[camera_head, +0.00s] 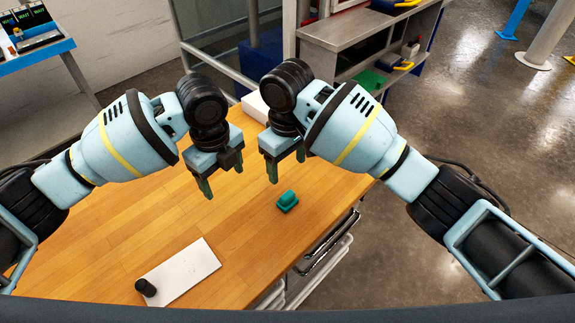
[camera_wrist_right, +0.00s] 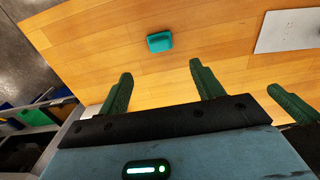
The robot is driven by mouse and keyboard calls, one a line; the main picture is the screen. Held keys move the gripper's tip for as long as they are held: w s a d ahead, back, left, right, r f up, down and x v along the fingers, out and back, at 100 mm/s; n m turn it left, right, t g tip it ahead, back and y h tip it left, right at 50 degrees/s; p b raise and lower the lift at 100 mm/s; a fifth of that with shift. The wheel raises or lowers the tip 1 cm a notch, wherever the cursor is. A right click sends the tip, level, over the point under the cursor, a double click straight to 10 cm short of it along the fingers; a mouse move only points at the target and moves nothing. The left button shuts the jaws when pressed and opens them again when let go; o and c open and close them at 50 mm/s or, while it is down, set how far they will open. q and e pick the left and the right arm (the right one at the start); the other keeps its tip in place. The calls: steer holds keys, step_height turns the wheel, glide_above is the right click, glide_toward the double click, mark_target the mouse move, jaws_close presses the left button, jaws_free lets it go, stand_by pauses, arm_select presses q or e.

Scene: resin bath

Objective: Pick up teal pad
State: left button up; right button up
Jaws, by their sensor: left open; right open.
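The teal pad (camera_head: 287,201) lies on the wooden table (camera_head: 225,240) near its right edge. In the right wrist view the pad (camera_wrist_right: 159,42) lies apart from the fingers, ahead of the gap between them. My right gripper (camera_head: 286,168) is open and empty, raised above the table on the far side of the pad. It also shows in the right wrist view (camera_wrist_right: 163,84). My left gripper (camera_head: 222,178) is open and empty, to the left of the right gripper. Neither gripper touches the pad.
A white plate (camera_head: 187,271) lies on the table's near part, with a black cylinder (camera_head: 145,288) at its left end. A white box (camera_head: 256,106) stands behind the grippers. A grey shelf unit (camera_head: 345,40) stands beyond. The table between pad and plate is clear.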

mark_target(289, 196)
steer(key=shift+o, duration=0.4)
steer(key=shift+s+a+f, duration=0.15)
steer(key=shift+s+f, duration=0.15)
steer(key=shift+f, duration=3.6)
steer(key=shift+w+d+f, duration=0.1)
steer(key=shift+d+f, duration=0.05)
steer(key=shift+f, duration=1.15)
steer(key=shift+d+f, duration=0.15)
steer(key=shift+f, duration=1.15)
steer(key=c, duration=1.1)
steer(key=shift+r, duration=0.15)
step_height(289, 196, up, 10)
steer(key=shift+f, duration=0.1)
